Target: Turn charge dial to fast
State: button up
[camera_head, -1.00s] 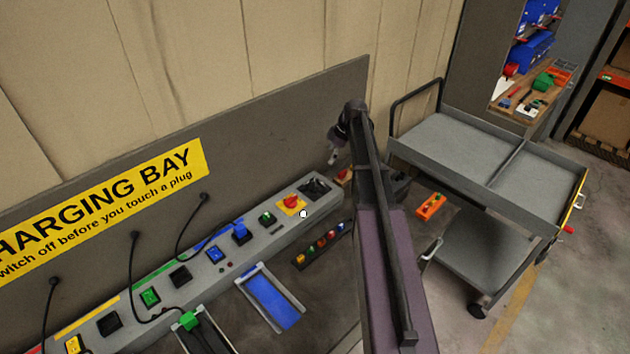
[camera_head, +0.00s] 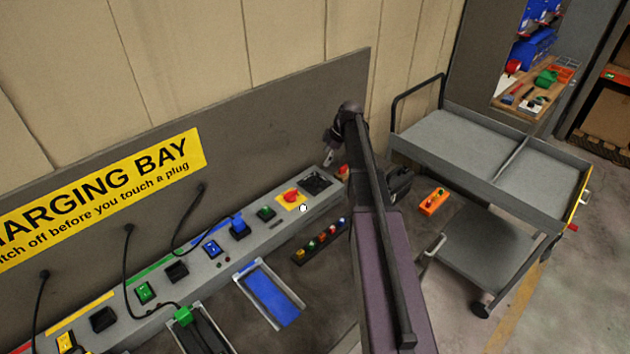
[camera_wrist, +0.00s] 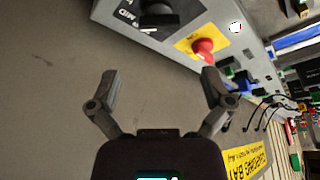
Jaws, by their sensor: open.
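The charge dial, a black knob on a dark plate (camera_head: 315,183), is at the right end of the grey charging bench in the head view. In the wrist view the black knob (camera_wrist: 158,14) is at the top edge, partly cut off, with white lettering beside it that I cannot read fully. My gripper (camera_wrist: 160,78) is open and empty, its two fingers apart. The knob lies beyond the fingertips, not between them.
A red knob on a yellow plate (camera_head: 291,197) is beside the dial; it also shows near the right fingertip in the wrist view (camera_wrist: 203,47). Sockets, cables and a blue tray (camera_head: 271,297) lie farther left. The dark wall board (camera_head: 270,125) rises behind. A grey cart (camera_head: 455,135) stands right.

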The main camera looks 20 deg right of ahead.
aim_at(315, 177)
jog(key=shift+b+x, duration=4.1)
jog(key=shift+x, duration=0.65)
jog(key=shift+a, duration=0.1)
jog(key=c, duration=0.9)
